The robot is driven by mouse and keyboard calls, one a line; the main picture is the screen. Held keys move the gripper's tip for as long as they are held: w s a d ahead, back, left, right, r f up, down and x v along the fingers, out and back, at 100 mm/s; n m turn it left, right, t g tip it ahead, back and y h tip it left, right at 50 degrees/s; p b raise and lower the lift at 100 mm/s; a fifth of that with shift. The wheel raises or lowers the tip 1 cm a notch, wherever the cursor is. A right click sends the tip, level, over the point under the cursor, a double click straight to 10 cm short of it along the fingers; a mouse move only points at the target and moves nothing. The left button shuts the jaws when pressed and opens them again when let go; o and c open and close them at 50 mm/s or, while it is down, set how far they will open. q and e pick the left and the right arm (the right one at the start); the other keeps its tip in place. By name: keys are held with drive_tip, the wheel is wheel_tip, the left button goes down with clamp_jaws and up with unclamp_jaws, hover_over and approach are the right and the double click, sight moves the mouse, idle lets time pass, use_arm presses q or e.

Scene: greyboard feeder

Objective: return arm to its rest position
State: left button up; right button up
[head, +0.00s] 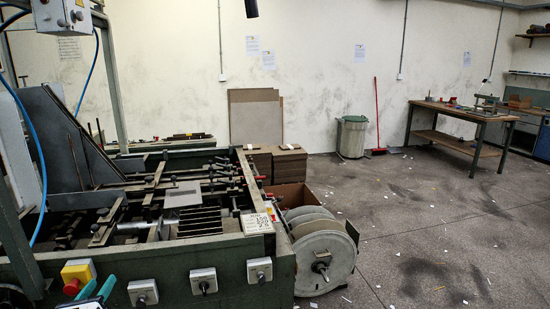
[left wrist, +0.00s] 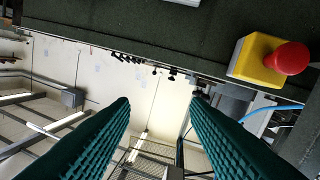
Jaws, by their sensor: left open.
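My left gripper (head: 97,288) shows at the bottom left of the head view as two teal fingertips, low in front of the machine's green front panel. In the left wrist view its two ribbed green fingers (left wrist: 161,103) stand apart with nothing between them. A yellow box with a red stop button (head: 78,277) is on the panel just above the fingertips in the head view. The same yellow box (left wrist: 256,63) is at the upper right of the left wrist view, apart from the fingers. My right gripper is in neither view.
The feeder machine (head: 225,250) fills the left of the head view, with knob switches (head: 203,282) along its front and board reels (head: 322,262) at its right end. A workbench (head: 460,113) stands far right. The floor at right is mostly clear, with scattered scraps.

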use_arm(q)
drive_tip(key=s+a+f+n+g+y, duration=0.1)
drive_tip(key=f+n+g, duration=0.15)
drive_tip(key=f, duration=0.55)
drive_tip(key=s+a+f+n+g, duration=0.1)
drive_tip(key=s+a+f+n, duration=0.1)
drive_tip(key=f+n, duration=0.35)
drive_tip(key=s+a+f+n+g+y, duration=0.1)
drive_tip(key=f+n+g, duration=0.1)
drive_tip(key=f, duration=0.7)
drive_tip(key=s+d+f+n+g, duration=0.1)
drive_tip(key=s+f+n+g, duration=0.15)
drive_tip(key=s+f, duration=0.4)
drive_tip(key=s+d+f+n+g, duration=0.1)
drive_tip(key=s+f+n, duration=0.3)
drive_tip(key=f, duration=0.6)
drive_tip(key=s+d+f+n+g+h, duration=0.1)
drive_tip(key=s+d+f+n+g, duration=0.4)
drive_tip(key=s+f, duration=0.8)
drive_tip(key=s+d+f+n+g+h, duration=0.1)
drive_tip(key=s+d+f+n, duration=0.2)
drive_tip(key=s+d, duration=0.4)
drive_tip(key=s+d+f+n+g+h, duration=0.1)
drive_tip(key=s+d+f+n, duration=0.2)
drive_tip(key=s, duration=1.1)
drive_tip(key=d+n, duration=0.2)
drive_tip(key=d, duration=0.2)
drive_tip(key=shift+g, duration=0.3)
drive_tip(key=shift+d, duration=0.1)
